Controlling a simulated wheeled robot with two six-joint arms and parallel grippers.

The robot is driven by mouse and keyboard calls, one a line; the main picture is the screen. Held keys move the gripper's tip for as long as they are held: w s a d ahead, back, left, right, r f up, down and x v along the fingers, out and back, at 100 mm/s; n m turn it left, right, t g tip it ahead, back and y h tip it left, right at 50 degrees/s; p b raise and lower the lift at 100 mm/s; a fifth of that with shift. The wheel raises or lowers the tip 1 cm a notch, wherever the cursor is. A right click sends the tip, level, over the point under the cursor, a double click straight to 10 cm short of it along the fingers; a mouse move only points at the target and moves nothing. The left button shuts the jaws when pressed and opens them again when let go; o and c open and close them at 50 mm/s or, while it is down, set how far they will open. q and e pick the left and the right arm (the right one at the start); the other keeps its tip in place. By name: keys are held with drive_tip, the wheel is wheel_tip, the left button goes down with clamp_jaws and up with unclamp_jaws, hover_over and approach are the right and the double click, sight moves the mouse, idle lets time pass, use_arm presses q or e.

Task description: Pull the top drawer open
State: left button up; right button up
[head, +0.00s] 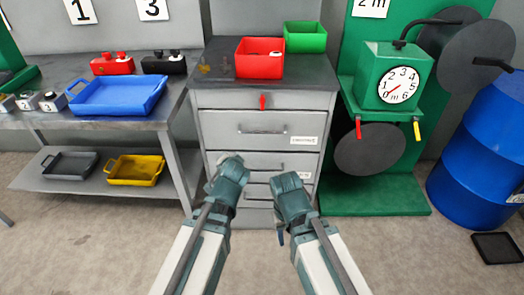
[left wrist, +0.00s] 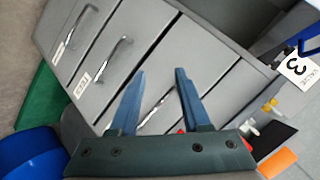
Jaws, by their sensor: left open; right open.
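The grey cabinet (head: 212,128) stands in the middle of the head view. Its top drawer (head: 228,100) is a shallow front just under the dark top and looks shut, with a small red piece (head: 262,102) at its middle. That gripper is open and empty; contact with the handle cannot be told. My right gripper (head: 288,182) is open in front of the lower drawers, its fingertips hard to make out.
A red bin (head: 258,66) and a green bin (head: 305,37) stand on the cabinet. A bench with a blue tray (head: 118,96) is at left. A green stand with a dial gauge (head: 398,85) and a blue barrel (head: 485,150) are at right. Floor in front is clear.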

use_arm(q)
drive_tip(key=w+f+m+t+h+b, duration=0.1)
drive_tip(key=w+f+m+t+b, duration=0.1)
drive_tip(key=w+m+t+b, duration=0.5)
drive_tip(key=m+t+h+b, duration=0.1)
drive_tip(key=m+h+b, duration=0.8)
drive_tip(key=b, duration=0.2)
approach(262, 132)
drive_tip(key=v, duration=0.3)
drive_tip(key=shift+a+f, duration=0.2)
drive_tip(key=shift+f, duration=0.15)
use_arm(e)
wheel_tip(262, 132, down, 21)
use_arm(q)
drive_tip(key=p+x, duration=0.2)
drive_tip(key=x, duration=1.1)
drive_tip(key=shift+w+d+r, duration=0.1)
drive_tip(key=shift+w+d, duration=0.1)
use_arm(e)
wheel_tip(262, 132, up, 3)
drive_tip(key=shift+f, duration=0.15)
use_arm(q)
clamp_jaws()
